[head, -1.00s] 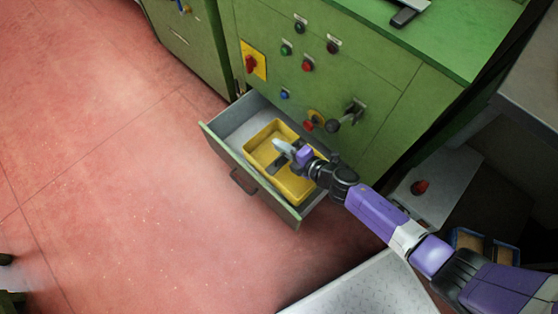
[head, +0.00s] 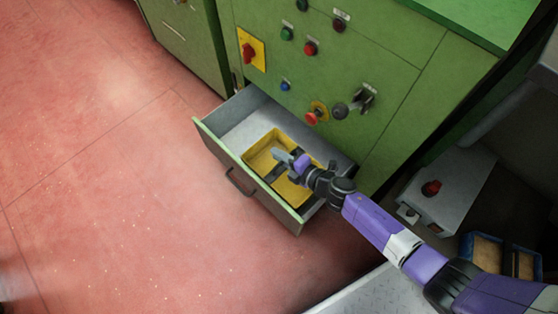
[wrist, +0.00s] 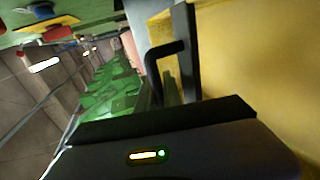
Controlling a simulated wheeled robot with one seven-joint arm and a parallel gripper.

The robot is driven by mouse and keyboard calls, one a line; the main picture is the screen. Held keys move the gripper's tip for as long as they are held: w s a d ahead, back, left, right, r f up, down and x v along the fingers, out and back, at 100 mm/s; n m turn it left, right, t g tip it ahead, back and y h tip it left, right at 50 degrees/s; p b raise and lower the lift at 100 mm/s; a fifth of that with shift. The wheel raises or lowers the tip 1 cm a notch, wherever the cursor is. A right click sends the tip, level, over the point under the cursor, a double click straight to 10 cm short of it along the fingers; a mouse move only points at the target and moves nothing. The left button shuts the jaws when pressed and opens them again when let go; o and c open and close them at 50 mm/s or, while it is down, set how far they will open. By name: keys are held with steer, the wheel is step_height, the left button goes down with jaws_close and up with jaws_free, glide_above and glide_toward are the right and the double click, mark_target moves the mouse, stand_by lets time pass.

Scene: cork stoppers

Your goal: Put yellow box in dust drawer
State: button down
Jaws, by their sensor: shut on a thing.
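The yellow box (head: 260,147) is an open-topped tray inside the open grey-lined dust drawer (head: 238,113) of a green cabinet, towards its front right. My gripper (head: 288,158) is shut on the yellow box and reaches over it from the right. Its fingers and my wrist hide part of the box. In the wrist view the yellow box (wrist: 255,60) fills the right side, close against the dark finger parts. The underside of the box is hidden, so I cannot tell whether it rests on the drawer floor.
The green cabinet (head: 400,70) rises behind the drawer, with a yellow-backed red switch (head: 249,53) and a protruding black handle (head: 350,105) above it. A grey box with a red button (head: 431,188) stands to the right. The red floor (head: 100,180) at left is clear.

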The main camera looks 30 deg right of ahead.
steer(key=shift+f+b, duration=0.6)
steer(key=shift+f, duration=0.65)
steer(key=shift+f+b, duration=0.4)
steer(key=shift+b, duration=0.05)
steer(key=shift+f+b, duration=0.2)
steer(key=shift+b, duration=0.1)
steer(key=c, duration=1.5)
jaws_free()
steer(key=shift+r, duration=0.15)
